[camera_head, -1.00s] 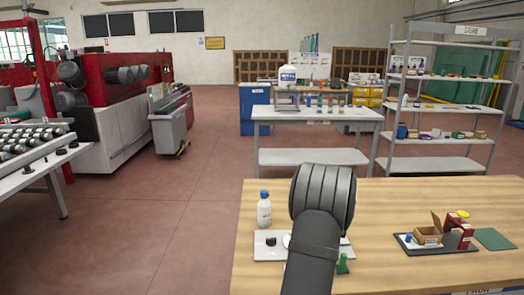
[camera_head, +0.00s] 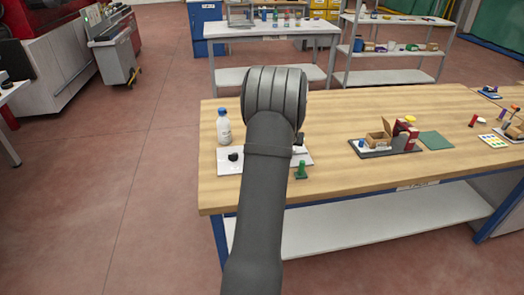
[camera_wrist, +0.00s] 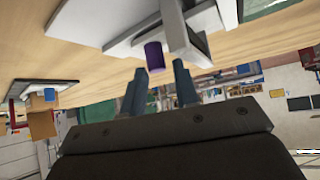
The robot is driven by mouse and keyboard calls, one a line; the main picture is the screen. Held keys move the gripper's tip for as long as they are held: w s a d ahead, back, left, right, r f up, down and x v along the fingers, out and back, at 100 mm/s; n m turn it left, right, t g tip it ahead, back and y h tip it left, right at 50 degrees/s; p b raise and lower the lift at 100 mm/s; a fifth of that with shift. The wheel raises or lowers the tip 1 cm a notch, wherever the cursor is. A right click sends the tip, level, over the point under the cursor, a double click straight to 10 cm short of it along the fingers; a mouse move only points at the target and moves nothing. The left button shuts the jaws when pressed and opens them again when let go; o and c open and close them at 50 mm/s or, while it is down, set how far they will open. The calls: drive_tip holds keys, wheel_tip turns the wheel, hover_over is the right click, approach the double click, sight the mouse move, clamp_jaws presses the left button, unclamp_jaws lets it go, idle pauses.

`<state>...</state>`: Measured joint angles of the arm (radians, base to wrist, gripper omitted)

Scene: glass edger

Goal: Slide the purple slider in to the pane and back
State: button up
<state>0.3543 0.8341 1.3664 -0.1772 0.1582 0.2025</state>
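The purple slider (camera_wrist: 154,55) shows in the wrist view as a short purple cylinder beside a pale grey bar (camera_wrist: 181,35) on a white plate (camera_wrist: 105,20). My gripper (camera_wrist: 160,70) is open, its two dark fingers apart with the slider just beyond and between their tips. It does not appear to touch the slider. A glass pane cannot be made out clearly. In the head view the white plate (camera_head: 228,168) lies on the wooden table, and my arm hides the gripper and the slider.
A white bottle with a blue cap (camera_head: 223,126) stands at the plate's back left. A green piece (camera_head: 300,171) stands at its front right. A dark tray (camera_head: 385,150) with a cardboard box is further right on the wooden table (camera_head: 340,118). Bare wood lies between.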

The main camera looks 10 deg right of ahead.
drive_tip(key=v, duration=1.5)
drive_tip(key=x, duration=1.7)
drive_tip(key=shift+w+d+f, duration=0.2)
drive_tip(key=shift+d, duration=0.05)
drive_tip(key=shift+c, duration=0.5)
clamp_jaws()
